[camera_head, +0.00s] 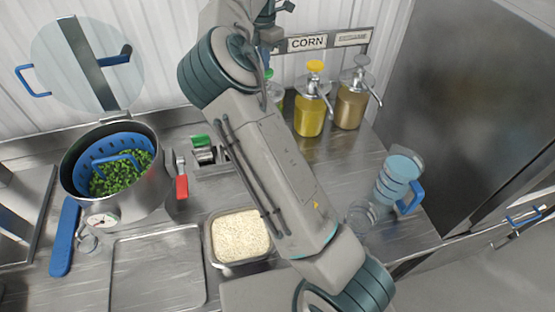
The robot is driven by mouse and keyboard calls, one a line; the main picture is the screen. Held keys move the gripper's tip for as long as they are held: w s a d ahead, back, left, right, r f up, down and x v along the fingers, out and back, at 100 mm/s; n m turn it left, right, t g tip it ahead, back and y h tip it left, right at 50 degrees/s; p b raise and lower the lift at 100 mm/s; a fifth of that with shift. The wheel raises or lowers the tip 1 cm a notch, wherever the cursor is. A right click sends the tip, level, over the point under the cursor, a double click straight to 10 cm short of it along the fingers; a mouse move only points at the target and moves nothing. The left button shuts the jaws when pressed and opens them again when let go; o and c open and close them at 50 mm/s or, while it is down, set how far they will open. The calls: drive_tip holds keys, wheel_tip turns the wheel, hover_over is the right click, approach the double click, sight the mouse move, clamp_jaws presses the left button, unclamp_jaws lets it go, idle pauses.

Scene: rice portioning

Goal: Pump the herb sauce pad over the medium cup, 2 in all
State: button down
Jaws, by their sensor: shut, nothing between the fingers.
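The herb sauce pump (270,76) is most likely the one with the green top. Only a sliver of it shows at the right edge of my arm; its nozzle and most of its bottle are hidden. My gripper (266,56) is shut and empty, just above or at the green top. It is small and partly hidden by my arm, so contact cannot be told. A clear cup (360,216) stands on the right part of the counter; I cannot tell whether it is the medium one. No cup is visible under the green-topped pump, where my arm blocks the view.
A yellow-topped pump (310,110) and a grey-topped pump (350,100) stand to the right. A blue-handled clear vessel (396,180) is near the right edge. A rice pan (211,240), a pot (75,185) with green food and an empty tray (155,270) occupy the left.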

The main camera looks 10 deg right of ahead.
drive_tip(key=shift+f, duration=1.6)
drive_tip(key=shift+r, duration=1.95)
wheel_tip(320, 180, up, 6)
